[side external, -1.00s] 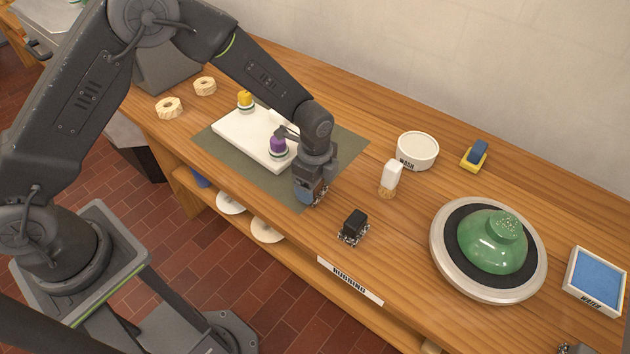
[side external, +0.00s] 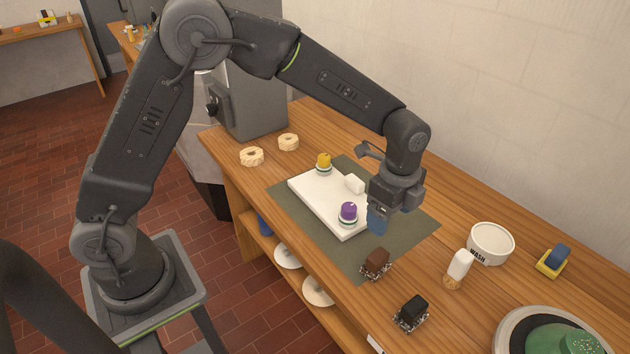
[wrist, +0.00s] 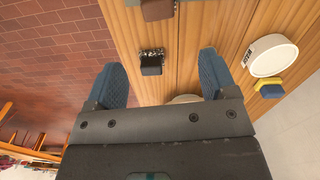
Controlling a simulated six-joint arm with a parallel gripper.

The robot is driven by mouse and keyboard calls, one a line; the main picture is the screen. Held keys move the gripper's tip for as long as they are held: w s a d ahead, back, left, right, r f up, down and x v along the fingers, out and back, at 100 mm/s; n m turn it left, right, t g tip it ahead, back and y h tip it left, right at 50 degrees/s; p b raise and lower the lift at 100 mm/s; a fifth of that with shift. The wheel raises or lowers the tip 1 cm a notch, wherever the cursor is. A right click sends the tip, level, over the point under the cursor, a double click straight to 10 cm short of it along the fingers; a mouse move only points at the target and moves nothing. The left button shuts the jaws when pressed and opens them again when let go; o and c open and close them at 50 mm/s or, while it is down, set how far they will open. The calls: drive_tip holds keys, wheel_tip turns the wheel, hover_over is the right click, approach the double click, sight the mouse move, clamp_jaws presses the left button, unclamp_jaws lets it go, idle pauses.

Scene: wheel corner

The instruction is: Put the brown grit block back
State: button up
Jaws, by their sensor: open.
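The brown grit block (side external: 376,260) sits upright in a small wire holder (side external: 374,273) at the front edge of the green mat. It also shows at the top of the wrist view (wrist: 157,9), partly cut off by the frame. My gripper (side external: 378,222) is open and empty, above the mat and behind the brown block, apart from it. Its two blue fingers stand wide apart in the wrist view (wrist: 162,76). A black block (side external: 413,306) stands in a similar wire holder nearer the camera. It also shows in the wrist view (wrist: 151,66).
A white board (side external: 312,198) carries a yellow-topped piece (side external: 324,162), a purple-topped piece (side external: 348,211) and a white block (side external: 355,183). A white-topped wooden piece (side external: 459,266), the wash bowl (side external: 491,243) and a blue-yellow block (side external: 553,261) stand right. A wheel (side external: 552,335) holds green ware.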

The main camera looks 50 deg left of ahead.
drive_tip(key=s+a+r+n+t, duration=0.2)
drive_tip(key=s+a+r+n, duration=0.3)
drive_tip(key=s+r, duration=0.25)
drive_tip(key=s+a+r+n+t, duration=0.2)
drive_tip(key=s+a+r+n, duration=0.35)
drive_tip(key=r, duration=0.25)
drive_tip(key=s+a+n+t, duration=0.1)
drive_tip(key=s+a+n, duration=0.1)
drive_tip(key=s+n, duration=0.4)
drive_tip(key=s, duration=0.4)
drive_tip(key=shift+a+t, duration=0.2)
drive_tip(key=shift+t, duration=0.1)
